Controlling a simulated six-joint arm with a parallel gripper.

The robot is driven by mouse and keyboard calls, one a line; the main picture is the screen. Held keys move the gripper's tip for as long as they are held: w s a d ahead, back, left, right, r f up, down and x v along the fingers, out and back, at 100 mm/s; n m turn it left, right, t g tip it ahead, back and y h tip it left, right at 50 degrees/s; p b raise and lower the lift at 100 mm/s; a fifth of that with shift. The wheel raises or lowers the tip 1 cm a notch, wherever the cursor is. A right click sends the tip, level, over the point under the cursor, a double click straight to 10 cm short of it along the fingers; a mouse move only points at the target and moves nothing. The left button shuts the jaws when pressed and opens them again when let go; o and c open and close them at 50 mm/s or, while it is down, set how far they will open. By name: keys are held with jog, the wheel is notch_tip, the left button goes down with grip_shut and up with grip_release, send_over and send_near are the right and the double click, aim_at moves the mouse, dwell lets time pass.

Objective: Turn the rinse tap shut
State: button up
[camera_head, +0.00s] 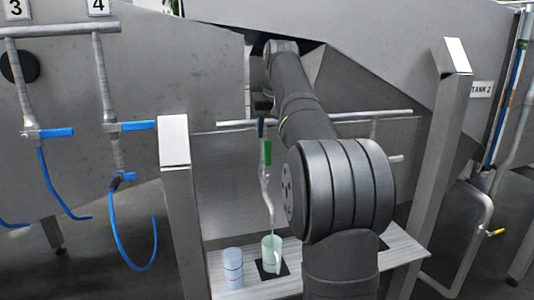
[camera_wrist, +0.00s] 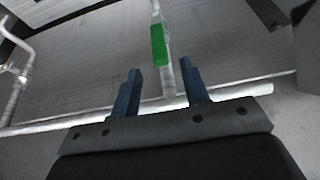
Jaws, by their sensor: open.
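The rinse tap has a green lever handle (camera_head: 267,152) that lies in line with its thin grey down-pipe (camera_head: 265,188). A thin pale stream runs from the spout into a greenish jug (camera_head: 271,255) below. My gripper (camera_head: 262,127) is by the upper part of the tap, just above the handle in the head view, and partly hidden by its own body. In the wrist view my gripper (camera_wrist: 160,68) is open, with two blue fingers apart and nothing held. The green handle (camera_wrist: 159,45) shows just beyond the gap between the fingertips.
A clear bluish cup (camera_head: 232,268) stands left of the jug on the pale shelf (camera_head: 405,250). A horizontal pipe (camera_head: 385,115) crosses behind the tap. Metal posts (camera_head: 176,190) flank the bay. Blue-handled taps (camera_head: 138,125) with blue hoses hang at left.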

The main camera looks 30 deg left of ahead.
aim_at(267, 152)
jog(key=x, duration=0.9)
jog(key=shift+f, duration=0.15)
grip_shut()
